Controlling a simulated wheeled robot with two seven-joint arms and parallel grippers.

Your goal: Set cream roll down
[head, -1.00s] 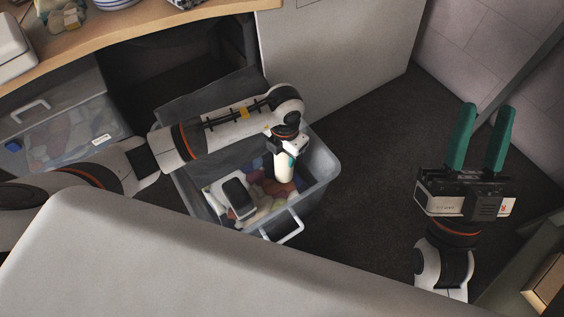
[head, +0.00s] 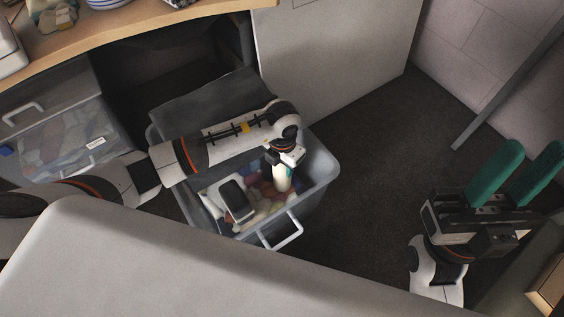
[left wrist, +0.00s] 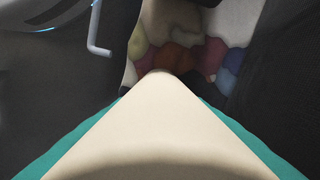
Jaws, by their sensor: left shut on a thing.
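The cream roll (head: 282,178) is held upright in my left gripper (head: 284,163), inside the open grey basket (head: 322,176). In the left wrist view the cream roll (left wrist: 165,125) fills the lower middle, with green finger edges on both sides. Its far end points at coloured balls (left wrist: 182,58); whether it touches them I cannot tell. My right gripper (head: 516,183) is off to the right, with its green fingers apart and nothing between them.
The basket also holds a dark and white boxy item (head: 236,200) and has a white handle (head: 283,232) in front. A wooden table (head: 130,32) runs behind. Dark floor (head: 375,160) right of the basket is clear.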

